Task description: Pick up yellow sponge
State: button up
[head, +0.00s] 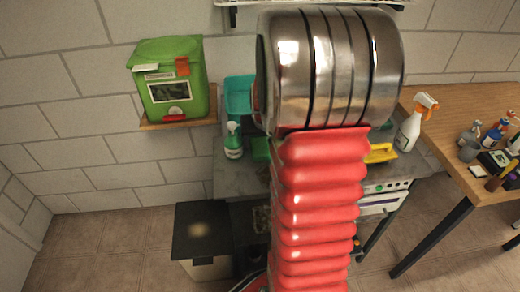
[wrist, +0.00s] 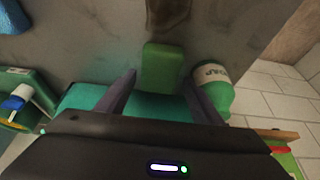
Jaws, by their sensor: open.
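In the head view a yellow object (head: 380,153) lies on the grey counter (head: 232,177), just right of my red arm, which partly hides it; I cannot tell for sure that it is the sponge. In the head view my arm hides the gripper.
A teal bin (head: 239,94) is behind the counter's left part. A white spray bottle (head: 415,122) stands right of the yellow object. A wooden table (head: 440,122) with several items is at right.

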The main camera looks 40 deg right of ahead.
aim_at(261, 149)
jog(key=shift+x, duration=1.25)
jog(key=shift+f, duration=0.2)
jog(key=shift+c, duration=0.4)
jog(key=c, duration=0.8)
jog(key=shift+s+a+r, duration=0.1)
jog(key=shift+s+r, duration=0.1)
jog(key=shift+r, duration=0.35)
notch_tip(261, 149, up, 7)
jog(key=shift+s+f, duration=0.1)
jog(key=shift+f, duration=0.1)
jog(key=s+a, duration=1.1)
jog(key=s, duration=0.5)
jog(key=shift+f, duration=0.1)
